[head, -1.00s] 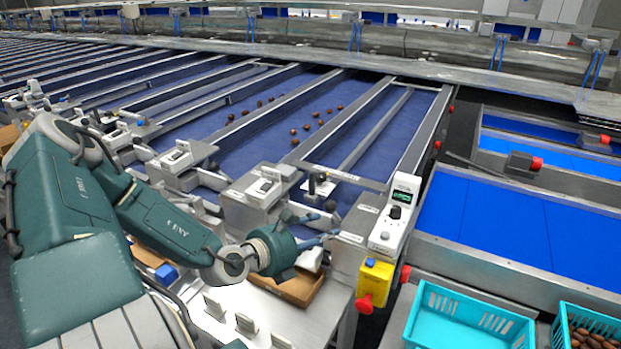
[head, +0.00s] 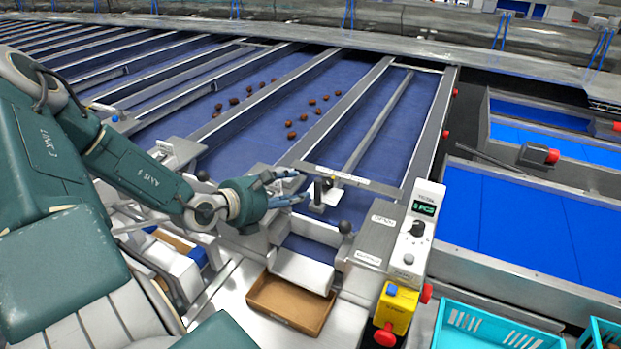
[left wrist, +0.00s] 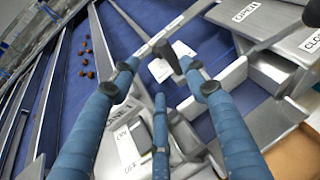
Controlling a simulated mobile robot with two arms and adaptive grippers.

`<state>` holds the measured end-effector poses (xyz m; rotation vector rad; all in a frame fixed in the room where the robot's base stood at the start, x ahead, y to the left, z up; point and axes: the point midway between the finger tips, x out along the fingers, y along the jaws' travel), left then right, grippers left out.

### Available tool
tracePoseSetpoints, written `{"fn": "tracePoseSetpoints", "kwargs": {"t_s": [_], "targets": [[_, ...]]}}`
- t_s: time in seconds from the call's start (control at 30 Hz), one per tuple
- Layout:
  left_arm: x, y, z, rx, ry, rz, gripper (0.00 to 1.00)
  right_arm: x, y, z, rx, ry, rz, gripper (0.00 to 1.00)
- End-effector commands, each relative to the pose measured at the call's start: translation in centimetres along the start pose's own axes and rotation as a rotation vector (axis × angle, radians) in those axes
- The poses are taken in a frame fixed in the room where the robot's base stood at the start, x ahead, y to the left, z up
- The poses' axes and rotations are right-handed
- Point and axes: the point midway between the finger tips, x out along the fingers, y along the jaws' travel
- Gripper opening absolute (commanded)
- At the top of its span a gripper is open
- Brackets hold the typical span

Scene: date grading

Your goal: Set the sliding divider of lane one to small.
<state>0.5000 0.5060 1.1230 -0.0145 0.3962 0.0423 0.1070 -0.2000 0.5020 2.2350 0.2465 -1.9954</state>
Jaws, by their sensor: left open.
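The lane's sliding divider (head: 378,125) is a thin grey rail running up the blue belt. At its near end a black handle (head: 321,190) stands by a crossbar with small labels (head: 336,178), too small to read. My left gripper (head: 296,188) is open, with blue fingers just left of the handle. In the left wrist view my open fingers (left wrist: 158,72) point at the dark handle (left wrist: 168,54) and the white plate (left wrist: 160,70) beside it. The handle lies between the fingertips in that picture; I cannot tell if they touch. My right gripper is not in view.
A control box with a green display (head: 420,215) and a yellow box with a red button (head: 396,308) stand right. A cardboard box (head: 291,303) sits below the white chute. Several dates (head: 311,101) lie on the belt. Turquoise crates (head: 490,328) are at the lower right.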

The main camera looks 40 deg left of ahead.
Motion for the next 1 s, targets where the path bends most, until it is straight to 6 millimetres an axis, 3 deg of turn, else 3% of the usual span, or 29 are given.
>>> {"fn": "tracePoseSetpoints", "kwargs": {"t_s": [0.33, 0.47, 0.7, 1.0], "targets": [[5.9, 0.0, -0.4, -0.007, 0.0, 0.002, 0.45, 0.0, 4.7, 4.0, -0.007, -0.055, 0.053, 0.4], [7.8, 0.1, -0.3, -0.009, -0.002, 0.003, 0.45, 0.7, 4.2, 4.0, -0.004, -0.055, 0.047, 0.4], [9.5, 0.2, -0.2, -0.006, 0.0, 0.007, 0.45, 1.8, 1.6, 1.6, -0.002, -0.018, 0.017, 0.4], [10.1, 0.0, 0.0, -0.003, 0.0, 0.001, 0.45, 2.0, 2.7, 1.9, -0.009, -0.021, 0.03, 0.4]]}}
